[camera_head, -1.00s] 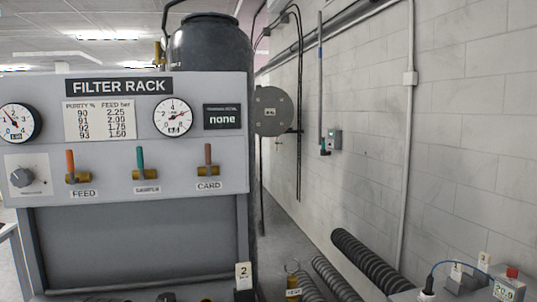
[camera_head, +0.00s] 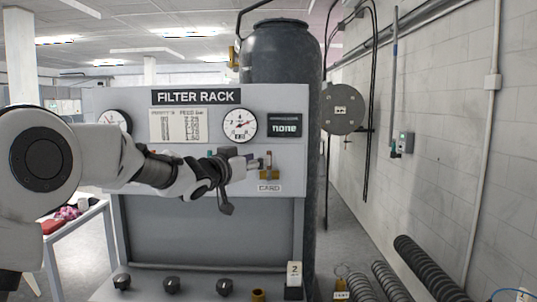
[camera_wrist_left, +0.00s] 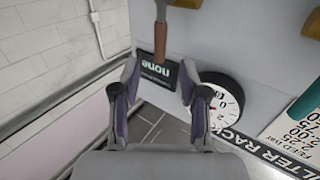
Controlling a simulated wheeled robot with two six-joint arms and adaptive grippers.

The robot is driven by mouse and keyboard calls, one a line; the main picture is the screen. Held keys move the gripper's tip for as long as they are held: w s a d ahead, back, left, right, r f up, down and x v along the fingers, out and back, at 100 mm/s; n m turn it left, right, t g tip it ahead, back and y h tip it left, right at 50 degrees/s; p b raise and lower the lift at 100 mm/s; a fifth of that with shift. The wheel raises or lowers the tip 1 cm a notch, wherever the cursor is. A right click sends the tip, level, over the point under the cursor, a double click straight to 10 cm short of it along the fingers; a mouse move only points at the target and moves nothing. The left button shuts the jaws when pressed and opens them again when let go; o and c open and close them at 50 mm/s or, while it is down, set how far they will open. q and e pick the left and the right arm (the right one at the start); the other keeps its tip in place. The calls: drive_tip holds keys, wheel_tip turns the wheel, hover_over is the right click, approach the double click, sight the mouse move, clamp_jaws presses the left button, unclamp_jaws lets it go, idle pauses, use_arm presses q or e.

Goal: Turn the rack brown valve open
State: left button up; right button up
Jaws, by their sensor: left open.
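The brown valve (camera_head: 268,162) is the rightmost on the filter rack panel, above the CARD label (camera_head: 269,188). Its lever stands upright on a brass body. In the left wrist view, which shows the panel upside down, the brown lever (camera_wrist_left: 160,40) lies at the opening between the two spread fingertips (camera_wrist_left: 160,72). I cannot tell whether either finger touches it. My right gripper is out of view.
A gauge (camera_head: 239,125) and a "none" display (camera_head: 285,125) sit above the valve. A dark tank (camera_head: 280,55) stands behind the rack. Several knobs (camera_head: 172,285) line the front below. Ribbed hoses (camera_head: 425,268) lie at right; the aisle floor (camera_head: 345,220) is clear.

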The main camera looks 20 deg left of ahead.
sight(269, 176)
use_arm(q)
drive_tip(key=p+x, duration=0.2)
drive_tip(key=x, duration=0.3)
drive_tip(key=shift+w+f, duration=0.1)
drive_tip(key=shift+w, duration=0.3)
drive_tip(key=shift+w+d, duration=0.2)
drive_tip(key=shift+d, duration=0.15)
drive_tip(key=shift+a, duration=0.15)
clamp_jaws()
